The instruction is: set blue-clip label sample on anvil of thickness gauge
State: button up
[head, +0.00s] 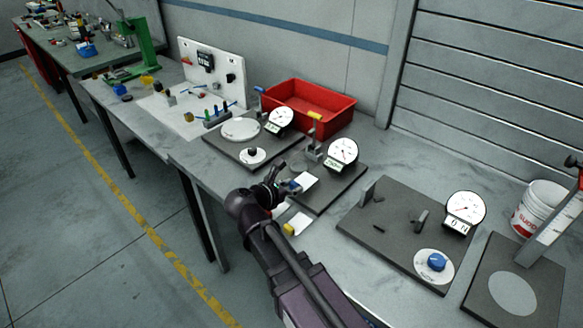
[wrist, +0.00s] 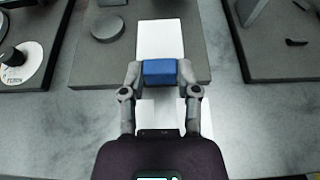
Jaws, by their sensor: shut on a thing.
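My gripper (head: 288,187) is shut on the blue clip (wrist: 160,72) of a label sample. The white label (wrist: 161,38) sticks out ahead of the clip, over the near part of a dark base plate (wrist: 88,67). In the head view the label (head: 306,181) is at the left edge of that plate, below the dial gauge (head: 343,151) with the yellow-topped stand. A round grey pad (wrist: 107,28), perhaps the anvil, lies on the plate left of the label, apart from it. Whether the label touches the plate cannot be told.
A yellow-clip label (head: 297,224) lies on the bench near my arm. Another dial gauge (head: 281,119) with a white disc stands left, a plate with a dial (head: 465,208) right. A red bin (head: 310,107) is behind. Bare bench separates the plates.

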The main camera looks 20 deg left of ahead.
jog(key=b, duration=0.1)
send_over(290, 175)
jog(key=s, duration=0.1)
jog(key=shift+s+d+f, duration=0.2)
jog(key=shift+f, duration=0.35)
jog(key=shift+w+a, duration=0.15)
jog(key=shift+w, duration=0.15)
jog(key=shift+w+a+f+b, duration=0.1)
jog(key=shift+w+f+b, duration=0.05)
jog(key=shift+f+b, duration=0.35)
jog(key=shift+w+f+b, duration=0.15)
jog(key=shift+f+b, duration=0.3)
jog(key=shift+f, duration=0.05)
jog(key=shift+f+b, duration=0.85)
jog(key=shift+b, duration=0.05)
jog(key=shift+f, duration=0.2)
jog(key=o, duration=0.8)
jog(key=shift+r, duration=0.2)
